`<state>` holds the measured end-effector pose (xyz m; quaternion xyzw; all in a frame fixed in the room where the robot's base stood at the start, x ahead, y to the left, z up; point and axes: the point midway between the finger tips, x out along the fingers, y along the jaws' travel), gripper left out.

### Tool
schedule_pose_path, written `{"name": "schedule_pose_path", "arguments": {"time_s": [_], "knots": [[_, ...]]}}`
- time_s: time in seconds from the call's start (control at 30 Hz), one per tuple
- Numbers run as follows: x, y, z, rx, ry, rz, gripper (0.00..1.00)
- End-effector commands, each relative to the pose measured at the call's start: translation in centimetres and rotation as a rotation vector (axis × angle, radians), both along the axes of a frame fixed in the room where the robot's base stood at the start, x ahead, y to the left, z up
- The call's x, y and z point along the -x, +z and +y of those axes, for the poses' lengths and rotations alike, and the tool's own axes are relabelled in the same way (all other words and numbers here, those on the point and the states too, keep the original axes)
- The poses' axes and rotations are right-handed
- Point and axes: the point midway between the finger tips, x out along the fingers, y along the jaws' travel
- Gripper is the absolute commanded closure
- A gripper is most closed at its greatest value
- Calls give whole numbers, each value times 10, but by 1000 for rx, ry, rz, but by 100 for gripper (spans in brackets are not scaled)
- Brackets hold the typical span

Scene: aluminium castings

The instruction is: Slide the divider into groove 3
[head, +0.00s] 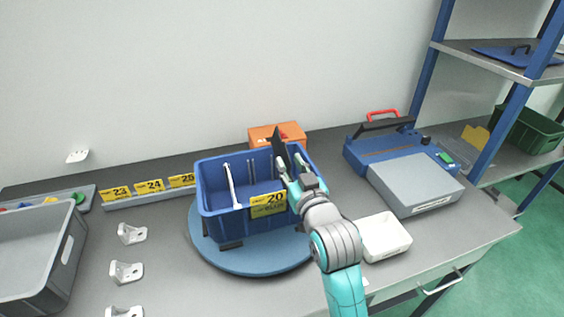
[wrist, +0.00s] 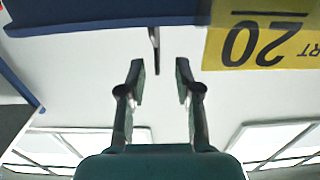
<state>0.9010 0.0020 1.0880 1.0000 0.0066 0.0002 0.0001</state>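In the wrist view my gripper (wrist: 160,78) is open, and the thin plate (wrist: 155,48) shows edge-on in the gap, with space on both sides. A pale upright strip (head: 231,186) is in the left part of the crate. Narrow vertical marks on the crate's back wall look like grooves; I cannot tell which is 3.
The crate stands on a round blue turntable (head: 248,266) and bears a yellow label 20 (head: 262,207). An orange box (head: 262,136) is behind it. A white tray (head: 386,252) and a blue-grey case (head: 414,188) are at right. Metal brackets (head: 126,271) and a grey bin (head: 70,250) are at left.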

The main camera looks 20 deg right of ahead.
Motion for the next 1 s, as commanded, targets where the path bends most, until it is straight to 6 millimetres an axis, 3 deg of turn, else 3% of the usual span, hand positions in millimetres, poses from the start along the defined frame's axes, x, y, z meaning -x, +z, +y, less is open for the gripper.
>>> {"name": "schedule_pose_path", "arguments": {"time_s": [0.17, 0.5, 0.8, 0.83, 0.97, 1.0], "knots": [[-10, -1, 0, 0, 0, 0, 67], [-53, -5, -2, 0, -1, 0, 67], [-58, -6, -2, 0, -1, 0, 67], [-58, -6, -2, 0, -1, 0, 69], [-58, -6, -2, 0, -1, 0, 100], [-58, -6, -2, 0, -1, 0, 100]]}}
